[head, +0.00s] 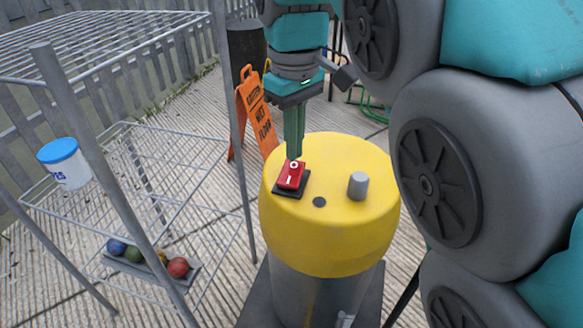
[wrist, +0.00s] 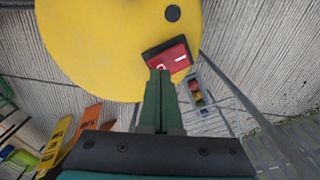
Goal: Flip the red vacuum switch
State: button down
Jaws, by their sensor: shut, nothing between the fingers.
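The red vacuum switch (head: 291,175) is a rocker marked with a circle and a line, in a black frame on the yellow top (head: 335,150) of a grey vacuum canister. It also shows in the wrist view (wrist: 172,59). My gripper (head: 293,157) points down with its fingers shut and empty. Its tips are right at the circle end of the switch, and they partly cover that end in the wrist view (wrist: 160,72). I cannot tell whether they touch it.
A grey knob (head: 358,185) and a dark round spot (head: 319,202) are on the yellow top, right of the switch. A wire rack (head: 150,150) holding a white tub (head: 64,165) and several balls stands left. An orange wet-floor sign (head: 257,115) stands behind.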

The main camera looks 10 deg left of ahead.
aim_at(294, 164)
jog(key=shift+f+b, duration=0.5)
jog(key=shift+f, duration=0.45)
dwell(0.4)
jog(key=shift+r, duration=0.1)
jog(key=shift+r+p, duration=1.9)
jog(key=shift+r, duration=1.55)
